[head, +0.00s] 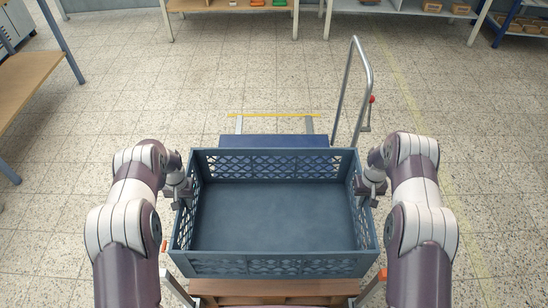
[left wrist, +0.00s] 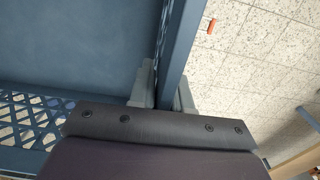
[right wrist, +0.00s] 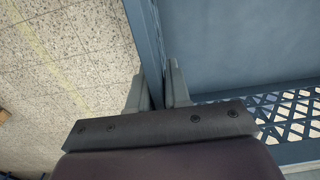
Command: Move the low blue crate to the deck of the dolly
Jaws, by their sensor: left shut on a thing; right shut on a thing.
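The low blue crate (head: 275,218) is empty, with lattice side walls, and is held level in front of me. My left gripper (head: 183,192) is shut on its left wall; in the left wrist view the fingers (left wrist: 163,88) sit on both sides of the rim. My right gripper (head: 368,188) is shut on its right wall; the right wrist view shows its fingers (right wrist: 158,88) on both sides of that rim. The dolly's blue deck (head: 273,141) shows just beyond the crate's far wall, its near part hidden by the crate.
The dolly's grey push handle (head: 369,90) rises at the right of the deck. A yellow line (head: 273,115) lies beyond it. A wooden surface (head: 275,288) shows below the crate's near side. A bench (head: 25,85) stands left; shelves (head: 235,5) line the back. Floor on both sides is clear.

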